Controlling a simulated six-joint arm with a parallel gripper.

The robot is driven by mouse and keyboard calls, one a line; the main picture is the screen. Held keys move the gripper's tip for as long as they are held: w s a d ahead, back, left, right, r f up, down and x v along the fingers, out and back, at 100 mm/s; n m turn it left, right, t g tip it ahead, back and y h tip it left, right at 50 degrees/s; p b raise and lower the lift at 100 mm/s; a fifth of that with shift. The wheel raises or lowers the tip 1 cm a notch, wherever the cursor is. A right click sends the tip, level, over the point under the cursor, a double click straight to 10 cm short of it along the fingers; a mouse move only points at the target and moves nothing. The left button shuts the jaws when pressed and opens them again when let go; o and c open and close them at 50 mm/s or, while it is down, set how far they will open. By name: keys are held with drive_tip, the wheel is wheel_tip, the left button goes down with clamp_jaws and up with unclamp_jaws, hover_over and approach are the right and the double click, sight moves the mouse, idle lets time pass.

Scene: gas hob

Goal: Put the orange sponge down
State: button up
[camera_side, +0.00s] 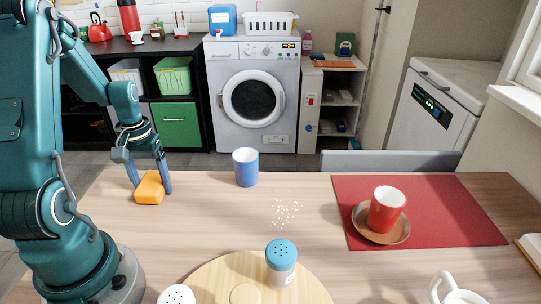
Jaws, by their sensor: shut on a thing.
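The orange sponge (150,188) is at the left end of the wooden table, near its far edge. My gripper (150,182) points down with one finger on each side of the sponge and is shut on it. The sponge looks at or very near the table top; I cannot tell whether it touches.
A blue cup (245,167) stands right of the sponge. Pale crumbs (287,212) lie mid-table. A red cup (387,208) on a saucer (361,229) stands on a red mat (455,210). A blue-topped shaker (281,263) stands on a round board (215,281) in front.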

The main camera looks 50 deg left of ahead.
sight(151, 182)
drive_tip(key=shift+f, duration=0.15)
drive_tip(key=shift+f, duration=0.4)
drive_tip(key=o, duration=1.4)
drive_tip(key=shift+s, duration=0.1)
wheel_tip(151, 182, up, 12)
drive_tip(key=d+r+m+t, duration=0.1)
drive_tip(key=d+m+t, duration=0.1)
drive_tip(key=d, duration=0.5)
drive_tip(key=s+d+r+m+t, duration=0.1)
drive_tip(key=d+r+m, duration=0.1)
drive_tip(key=d+m, duration=0.2)
drive_tip(key=s+d+r+m+t, duration=0.1)
drive_tip(key=d+m+t, duration=0.1)
drive_tip(key=d, duration=0.8)
drive_tip(key=shift+r+m+t, duration=0.3)
drive_tip(key=shift+r+m, duration=0.05)
drive_tip(key=shift+m, duration=0.15)
